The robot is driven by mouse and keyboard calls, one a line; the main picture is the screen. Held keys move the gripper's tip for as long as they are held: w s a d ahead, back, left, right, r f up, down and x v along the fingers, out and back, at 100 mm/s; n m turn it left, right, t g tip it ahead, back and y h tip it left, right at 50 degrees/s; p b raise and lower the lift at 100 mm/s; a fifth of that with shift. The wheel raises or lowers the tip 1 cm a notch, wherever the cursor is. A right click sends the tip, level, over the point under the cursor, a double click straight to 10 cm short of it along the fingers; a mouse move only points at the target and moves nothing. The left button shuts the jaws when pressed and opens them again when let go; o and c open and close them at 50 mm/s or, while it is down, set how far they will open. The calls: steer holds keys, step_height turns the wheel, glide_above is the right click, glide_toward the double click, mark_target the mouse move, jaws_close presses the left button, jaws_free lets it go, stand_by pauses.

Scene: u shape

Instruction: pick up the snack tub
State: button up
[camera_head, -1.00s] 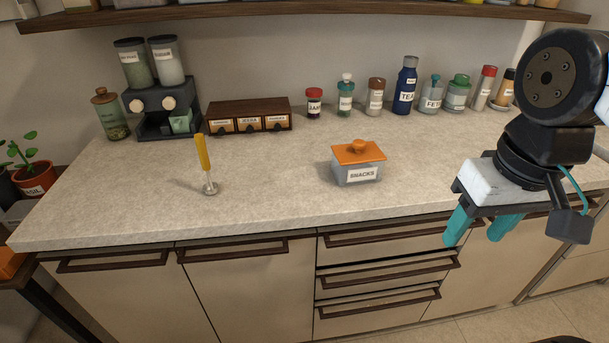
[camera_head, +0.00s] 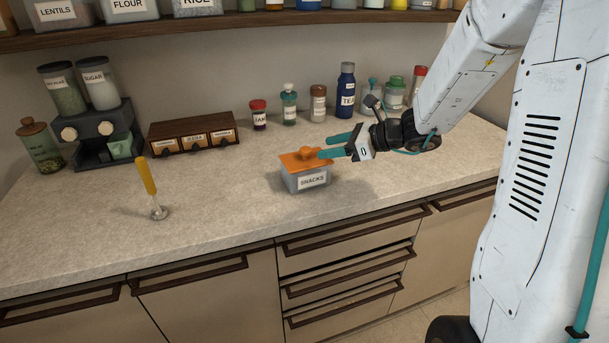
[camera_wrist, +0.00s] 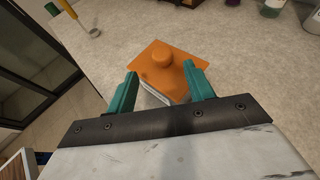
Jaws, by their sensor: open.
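The snack tub (camera_head: 307,179) is a clear-grey box labelled SNACKS, with an orange lid and a round orange knob. It stands upright on the counter near the front edge. My gripper (camera_head: 325,146) has teal fingers, points left and is open, at the right of the lid in the head view. In the wrist view the orange lid and knob of the tub (camera_wrist: 163,64) lie just beyond and between the open fingertips of my gripper (camera_wrist: 158,80). Nothing is held. I cannot tell whether a finger touches the lid.
Behind are a wooden drawer box (camera_head: 192,134), a dispenser (camera_head: 95,135), and several jars including a blue tea bottle (camera_head: 346,94). A shelf (camera_head: 230,24) runs above.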

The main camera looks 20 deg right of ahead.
mark_target(306, 148)
steer(key=shift+w+f, duration=0.25)
steer(key=shift+w, duration=0.2)
steer(key=x, duration=0.7)
steer(key=shift+a+r, duration=0.1)
steer(key=shift+a, duration=0.1)
steer(key=shift+c, duration=0.3)
jaws_close()
steer(key=shift+r, duration=0.1)
